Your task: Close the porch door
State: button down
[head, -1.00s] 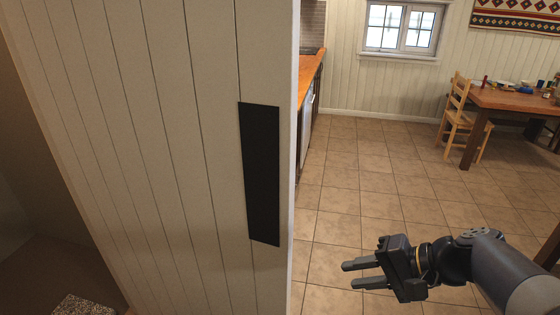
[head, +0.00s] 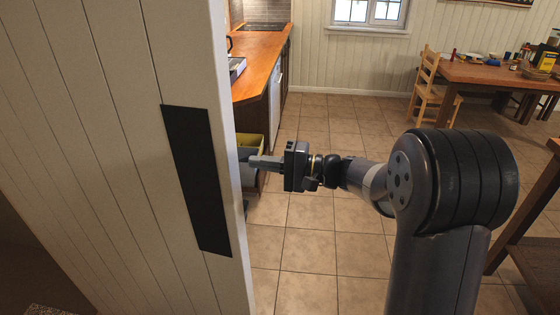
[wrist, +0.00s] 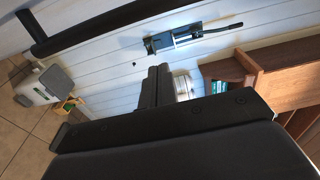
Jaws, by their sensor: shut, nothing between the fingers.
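The porch door (head: 120,140) is a white planked panel that fills the left of the head view, standing open with its free edge near the middle left. A black plate (head: 197,180) is on its face near that edge. My gripper (head: 256,162) is shut and empty, just right of the door's edge in the picture, fingers pointing left. I cannot tell whether it touches the door. In the wrist view the shut fingers (wrist: 155,85) point at a white planked surface with a dark metal latch or handle (wrist: 185,38); I cannot tell if this is the door.
A wooden counter (head: 262,65) and a yellow-green bin (head: 250,145) stand behind the door's edge. A dining table (head: 480,75) with a chair (head: 428,85) is at the back right. Tiled floor (head: 315,245) is clear in the middle. The wrist view shows a brown wooden shelf (wrist: 230,68).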

jog(key=shift+s+a+p, duration=0.6)
jog(key=shift+s+a, duration=1.1)
jog(key=shift+a, duration=0.3)
